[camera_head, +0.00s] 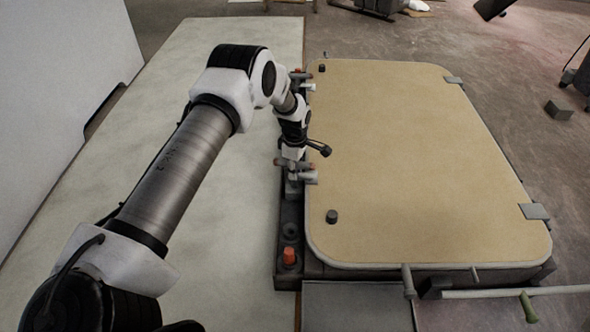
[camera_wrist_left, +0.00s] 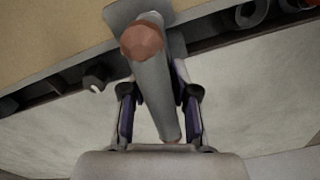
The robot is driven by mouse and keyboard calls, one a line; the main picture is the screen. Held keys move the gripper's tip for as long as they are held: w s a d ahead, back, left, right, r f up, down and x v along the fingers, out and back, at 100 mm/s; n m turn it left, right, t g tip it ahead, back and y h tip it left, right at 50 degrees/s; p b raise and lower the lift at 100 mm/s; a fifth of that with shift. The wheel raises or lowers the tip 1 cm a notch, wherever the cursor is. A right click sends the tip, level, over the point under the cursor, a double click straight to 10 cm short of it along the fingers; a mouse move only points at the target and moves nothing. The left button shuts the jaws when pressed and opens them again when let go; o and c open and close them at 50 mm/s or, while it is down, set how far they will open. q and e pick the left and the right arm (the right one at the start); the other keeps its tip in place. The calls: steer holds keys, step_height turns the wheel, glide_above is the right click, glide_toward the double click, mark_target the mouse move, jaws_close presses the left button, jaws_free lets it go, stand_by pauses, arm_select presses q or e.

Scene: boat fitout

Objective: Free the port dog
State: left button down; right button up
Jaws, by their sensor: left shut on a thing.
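The tan hatch lid (camera_head: 420,150) lies flat in its dark frame, with a row of fittings along its left edge. A grey dog (camera_head: 304,177) with a brownish end sits at that edge, beside the lid. My left gripper (camera_head: 291,162) reaches down onto it from above and partly hides it. In the left wrist view the dog is a grey bar (camera_wrist_left: 158,92) with a copper-brown hexagonal head. My left gripper (camera_wrist_left: 160,120) has its two fingers on either side of this bar, shut on it. My right gripper is not in view.
Another fitting with red and grey parts (camera_head: 302,80) is farther along the left edge. An orange-red knob (camera_head: 289,256) stands on the frame nearer me. Two dark knobs stand on the lid. A pale bar (camera_head: 500,293) lies at the front right. The pale deck at left is clear.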

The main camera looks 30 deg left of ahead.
arm_select(q)
steer(key=shift+s+r+m+p, duration=0.1)
steer(key=shift+r+m+p, duration=0.1)
steer(key=shift+m+p, duration=1.3)
steer(key=m+p, duration=0.1)
steer(key=m, duration=0.2)
steer(key=shift+f+m+p, duration=0.1)
steer(key=shift+m+p, duration=0.2)
steer(key=shift+p, duration=0.05)
steer(key=m+p, duration=0.1)
steer(key=m, duration=0.4)
steer(key=shift+s+a+m, duration=0.1)
steer(key=shift+m, duration=0.2)
steer(key=m, duration=0.5)
steer(key=shift+f+m, duration=0.1)
steer(key=shift+m, duration=0.3)
steer(key=shift+a, duration=0.1)
